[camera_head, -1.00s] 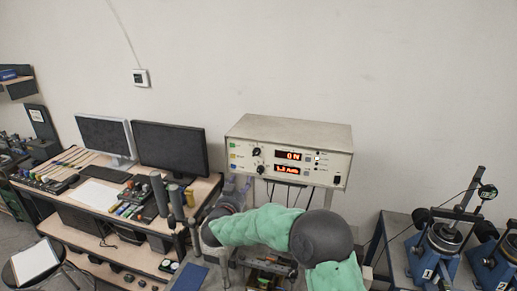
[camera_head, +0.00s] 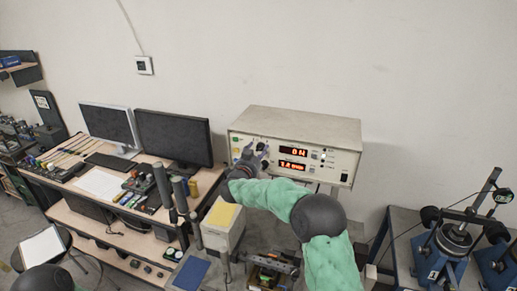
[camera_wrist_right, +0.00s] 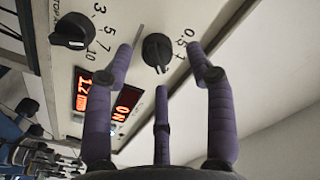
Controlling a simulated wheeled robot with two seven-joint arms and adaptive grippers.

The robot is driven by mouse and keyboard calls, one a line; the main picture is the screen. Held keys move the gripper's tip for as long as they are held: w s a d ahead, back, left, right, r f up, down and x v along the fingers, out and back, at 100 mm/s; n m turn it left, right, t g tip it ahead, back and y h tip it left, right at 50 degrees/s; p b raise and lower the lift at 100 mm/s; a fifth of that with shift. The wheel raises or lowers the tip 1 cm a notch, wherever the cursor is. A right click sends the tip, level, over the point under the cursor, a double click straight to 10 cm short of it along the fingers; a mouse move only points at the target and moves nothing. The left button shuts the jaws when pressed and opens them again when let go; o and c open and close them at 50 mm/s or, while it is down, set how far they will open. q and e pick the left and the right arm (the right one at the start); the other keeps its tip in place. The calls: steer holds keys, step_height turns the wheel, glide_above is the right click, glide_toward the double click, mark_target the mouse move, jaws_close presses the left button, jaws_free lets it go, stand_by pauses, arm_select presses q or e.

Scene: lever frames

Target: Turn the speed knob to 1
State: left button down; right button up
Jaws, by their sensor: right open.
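The grey control box (camera_head: 345,160) stands by the wall with two lit displays and black knobs on its front. One black knob (camera_wrist_right: 157,52) has 0.5 and 1 printed beside it in the right wrist view. My right gripper (camera_wrist_right: 163,48) is open, its purple fingers spread about this knob; I cannot tell if any finger touches it. In the head view the right gripper (camera_head: 257,152) is at the left part of the panel and covers the knobs partly. Another black knob (camera_wrist_right: 75,32) sits left of it, by 3, 5, 7 and 10. My left gripper is not in view.
A display (camera_wrist_right: 127,100) reads ON; a second display (camera_head: 292,166) shows a small red figure. A desk with two monitors (camera_head: 173,138) stands to the left. Blue machines (camera_head: 440,250) stand at right.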

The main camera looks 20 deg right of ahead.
steer(key=shift+x, duration=0.8)
steer(key=shift+s, duration=0.1)
steer(key=shift+c, duration=0.9)
jaws_close()
